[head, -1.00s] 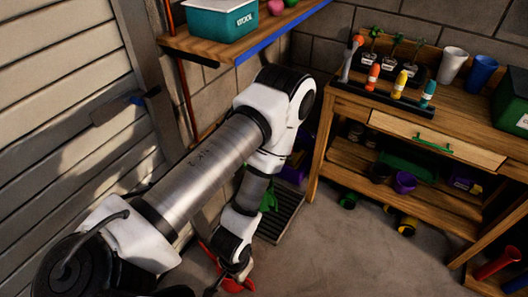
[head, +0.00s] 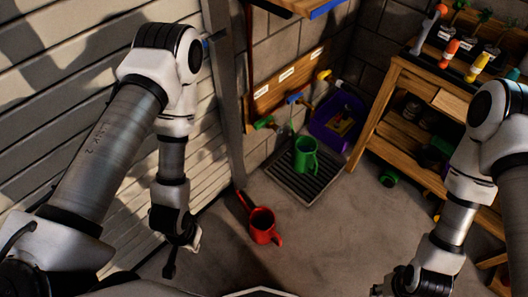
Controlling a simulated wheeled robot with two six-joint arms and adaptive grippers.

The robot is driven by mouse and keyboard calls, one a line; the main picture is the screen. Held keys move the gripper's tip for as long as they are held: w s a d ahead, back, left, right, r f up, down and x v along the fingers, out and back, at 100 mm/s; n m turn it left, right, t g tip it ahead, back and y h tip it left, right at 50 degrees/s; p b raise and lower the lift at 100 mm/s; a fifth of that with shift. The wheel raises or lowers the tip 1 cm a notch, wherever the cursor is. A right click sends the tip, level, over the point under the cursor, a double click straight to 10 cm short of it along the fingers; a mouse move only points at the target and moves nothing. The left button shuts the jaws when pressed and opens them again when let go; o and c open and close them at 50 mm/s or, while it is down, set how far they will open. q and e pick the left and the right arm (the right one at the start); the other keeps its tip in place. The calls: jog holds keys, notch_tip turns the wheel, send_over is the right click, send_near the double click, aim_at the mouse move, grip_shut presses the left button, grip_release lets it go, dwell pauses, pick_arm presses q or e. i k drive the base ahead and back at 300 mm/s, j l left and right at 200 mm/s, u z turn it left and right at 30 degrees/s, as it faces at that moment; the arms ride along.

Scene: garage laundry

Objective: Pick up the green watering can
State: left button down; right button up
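The green watering can (head: 305,156) stands upright on a dark slatted floor grate (head: 283,176) near the back corner. My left gripper (head: 176,262) hangs low on the left, near the slatted wall, well apart from the green can. Its fingers are too small and dark to tell open from shut. My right gripper (head: 388,287) is low at the bottom right, also well apart from the can, and partly cut off by the picture's edge. No gripper touches the green can.
A red watering can (head: 262,226) stands on the floor between my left gripper and the grate. A purple bin (head: 338,122) is behind the green can. Taps with small labels line a wall board (head: 290,85). A wooden workbench (head: 395,110) is at the right. Floor right of the red can is clear.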

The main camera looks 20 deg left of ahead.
aim_at(302, 160)
jog(key=i+l+u, duration=0.4)
jog(key=u, duration=0.15)
jog(key=i+l+u, duration=0.15)
jog(key=l+u, duration=0.15)
jog(key=l, duration=0.15)
jog(key=i+l+u, duration=0.1)
jog(key=l+u, duration=0.15)
jog(key=i+l+u, duration=0.1)
jog(key=l+u, duration=0.2)
jog(key=l, duration=0.15)
